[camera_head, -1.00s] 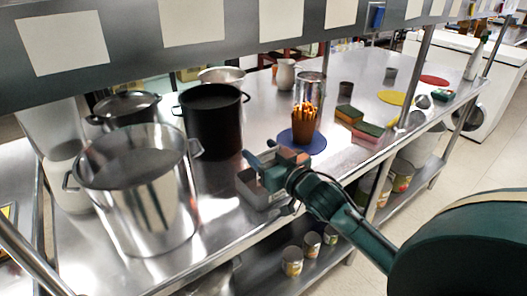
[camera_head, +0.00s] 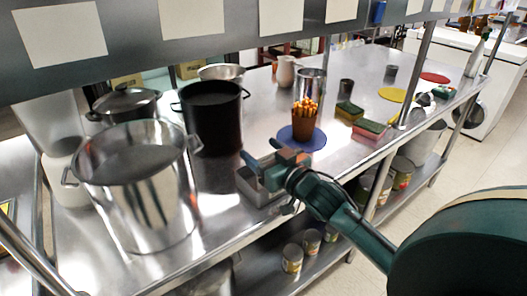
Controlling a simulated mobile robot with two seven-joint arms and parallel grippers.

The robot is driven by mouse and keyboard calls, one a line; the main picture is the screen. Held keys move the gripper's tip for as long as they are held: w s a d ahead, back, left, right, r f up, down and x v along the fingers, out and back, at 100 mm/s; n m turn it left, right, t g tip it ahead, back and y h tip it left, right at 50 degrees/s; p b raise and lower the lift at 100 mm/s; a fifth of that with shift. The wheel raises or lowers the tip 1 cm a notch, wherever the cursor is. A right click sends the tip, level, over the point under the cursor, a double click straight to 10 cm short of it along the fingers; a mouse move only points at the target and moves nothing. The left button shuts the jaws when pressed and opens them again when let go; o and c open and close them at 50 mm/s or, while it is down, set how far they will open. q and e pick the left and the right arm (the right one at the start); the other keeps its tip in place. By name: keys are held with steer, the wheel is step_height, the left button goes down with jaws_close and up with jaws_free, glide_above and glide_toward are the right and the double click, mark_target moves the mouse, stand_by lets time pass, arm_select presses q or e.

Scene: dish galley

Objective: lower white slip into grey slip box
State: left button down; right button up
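My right gripper (camera_head: 267,165) comes in from the right and is over a small grey metal box (camera_head: 262,192) on the steel counter. The gripper's body and fingers cover part of the box opening. No white slip can be made out in or under the fingers, and I cannot tell whether they are open or shut. My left gripper is not in view.
A large steel pot (camera_head: 140,190) and a black pot (camera_head: 213,115) stand left of the box. Behind it, a brown cup of sticks (camera_head: 304,128) stands on a blue disc (camera_head: 316,143). Sponges (camera_head: 366,131) lie to the right. Cans (camera_head: 292,258) stand on the lower shelf.

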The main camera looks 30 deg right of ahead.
steer(key=shift+o, duration=1.3)
steer(key=s+d, duration=0.1)
steer(key=s, duration=1.2)
steer(key=shift+b, duration=0.4)
steer(key=shift+s, duration=0.1)
